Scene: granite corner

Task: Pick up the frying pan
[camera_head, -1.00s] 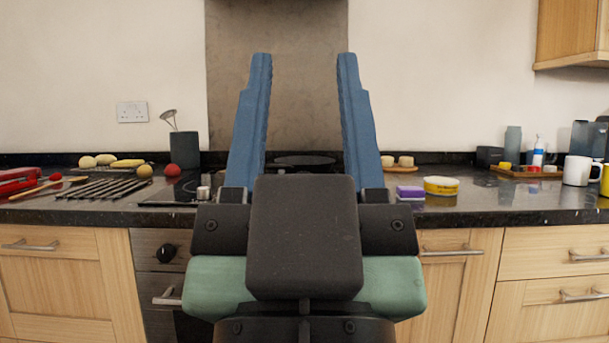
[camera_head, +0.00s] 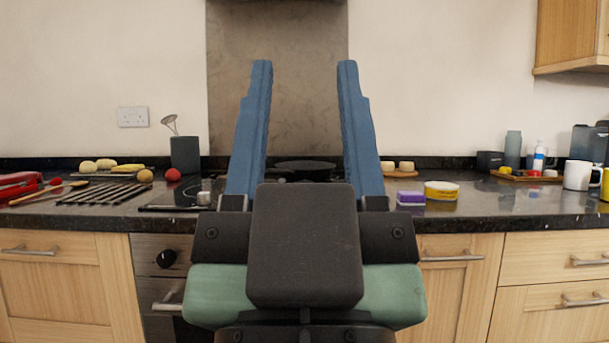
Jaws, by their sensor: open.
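A dark frying pan (camera_head: 306,165) sits at the back of the counter, in the middle of the view. Only its upper part shows between my gripper's fingers; my gripper body hides what lies below, and I cannot make out a handle. My gripper (camera_head: 304,66) has two long blue fingers spread wide apart with nothing between them. It is in front of the pan and nearer to the camera, not touching it as far as I can see.
Left on the counter (camera_head: 480,216) are a black rack (camera_head: 110,193), fruit and a dark utensil pot (camera_head: 185,154).

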